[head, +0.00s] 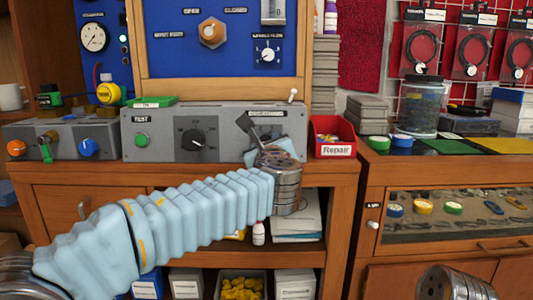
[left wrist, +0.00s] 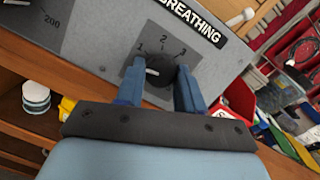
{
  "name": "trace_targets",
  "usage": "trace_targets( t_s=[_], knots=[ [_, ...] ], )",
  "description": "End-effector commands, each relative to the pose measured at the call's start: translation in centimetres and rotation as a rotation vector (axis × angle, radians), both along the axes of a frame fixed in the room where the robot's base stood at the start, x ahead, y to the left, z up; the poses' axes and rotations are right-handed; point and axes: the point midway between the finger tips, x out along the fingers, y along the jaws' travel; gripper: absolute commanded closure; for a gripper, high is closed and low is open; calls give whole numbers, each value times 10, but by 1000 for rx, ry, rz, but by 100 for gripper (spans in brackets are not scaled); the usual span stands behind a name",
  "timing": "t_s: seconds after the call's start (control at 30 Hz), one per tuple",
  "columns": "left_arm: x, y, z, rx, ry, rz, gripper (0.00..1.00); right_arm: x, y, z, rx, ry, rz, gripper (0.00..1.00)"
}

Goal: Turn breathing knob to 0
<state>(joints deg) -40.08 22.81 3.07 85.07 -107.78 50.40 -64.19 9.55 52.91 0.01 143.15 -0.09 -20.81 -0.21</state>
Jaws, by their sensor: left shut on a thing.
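The black breathing knob (left wrist: 160,72) sits on the grey panel under the BREATHING label (left wrist: 185,18) in the left wrist view. Marks 1, 2 and 3 show around it; no 0 mark is visible. A short white pointer line shows on the left part of its face, below the 1. My left gripper (left wrist: 161,84) has one blue finger on each side of the knob and is shut on it. In the head view my left gripper (head: 262,142) is at the right end of the grey test unit (head: 165,122) and hides the knob. My right gripper is out of view.
Another black dial (head: 192,140) and a green button (head: 142,140) are on the same panel. A red Repair bin (head: 331,138) stands close to the right of the unit. A smaller grey box (head: 60,140) with coloured knobs stands to the left.

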Motion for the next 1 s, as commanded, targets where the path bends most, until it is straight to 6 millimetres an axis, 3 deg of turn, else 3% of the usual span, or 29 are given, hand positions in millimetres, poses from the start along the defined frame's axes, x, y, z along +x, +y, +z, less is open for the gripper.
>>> trace_targets(
  t_s=[0.5, 1.0],
  knots=[
    [0, -2, 0, -350, 1, 71, 93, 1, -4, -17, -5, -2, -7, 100],
    [0, -2, 0, -428, 2, 89, 93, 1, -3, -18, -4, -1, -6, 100]
  ],
)
